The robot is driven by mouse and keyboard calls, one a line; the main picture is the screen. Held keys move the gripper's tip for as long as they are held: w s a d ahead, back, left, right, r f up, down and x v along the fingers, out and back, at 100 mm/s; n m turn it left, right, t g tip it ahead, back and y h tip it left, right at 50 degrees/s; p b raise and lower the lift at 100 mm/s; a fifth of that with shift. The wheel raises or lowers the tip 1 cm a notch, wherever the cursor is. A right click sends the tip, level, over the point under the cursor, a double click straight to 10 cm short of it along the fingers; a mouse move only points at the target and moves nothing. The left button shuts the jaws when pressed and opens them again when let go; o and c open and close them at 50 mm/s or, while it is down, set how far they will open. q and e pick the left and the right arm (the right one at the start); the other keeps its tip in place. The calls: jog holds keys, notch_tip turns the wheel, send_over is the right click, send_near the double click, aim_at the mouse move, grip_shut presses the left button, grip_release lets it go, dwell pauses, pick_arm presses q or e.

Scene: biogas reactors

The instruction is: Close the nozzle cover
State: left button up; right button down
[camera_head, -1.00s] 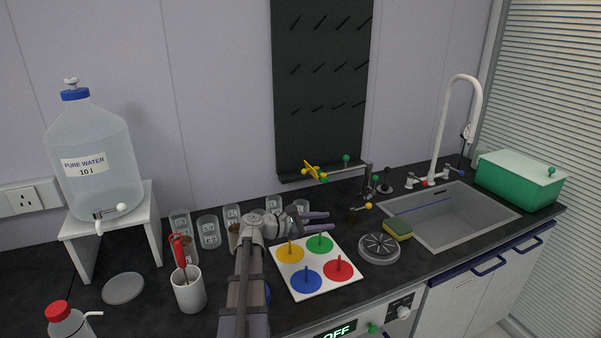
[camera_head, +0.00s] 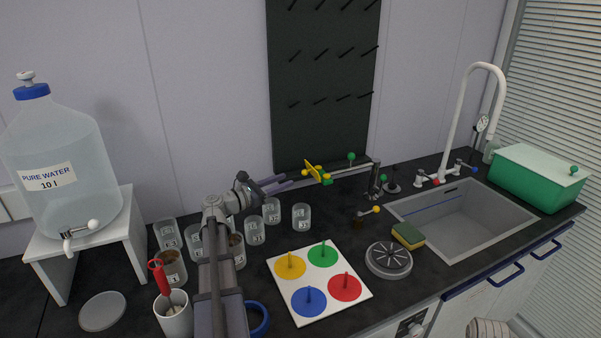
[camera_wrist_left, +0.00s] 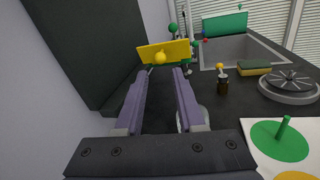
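The yellow nozzle cover (camera_head: 313,171) is a small tilted plate at the left end of a thin horizontal pipe (camera_head: 350,167), beside a green piece (camera_head: 327,181). In the left wrist view the cover (camera_wrist_left: 178,50) stands raised, with a round yellow knob (camera_wrist_left: 160,58) facing me. My left gripper (camera_head: 300,178) reaches in from the left, its purple fingers close to the cover. In the left wrist view my left gripper (camera_wrist_left: 161,73) is open, with a gap between its fingers and the knob just beyond the tips. Contact cannot be told. My right gripper is out of view.
Several labelled beakers (camera_head: 255,230) stand below my left arm. A white board with coloured discs (camera_head: 320,285), a round grated disc (camera_head: 389,261), a sponge (camera_head: 408,235) and a sink (camera_head: 460,220) lie to the right. A dark pegboard (camera_head: 322,90) hangs behind.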

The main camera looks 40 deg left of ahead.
pick_arm(q)
jog(key=x, duration=0.7)
jog(key=shift+w, duration=0.35)
grip_shut()
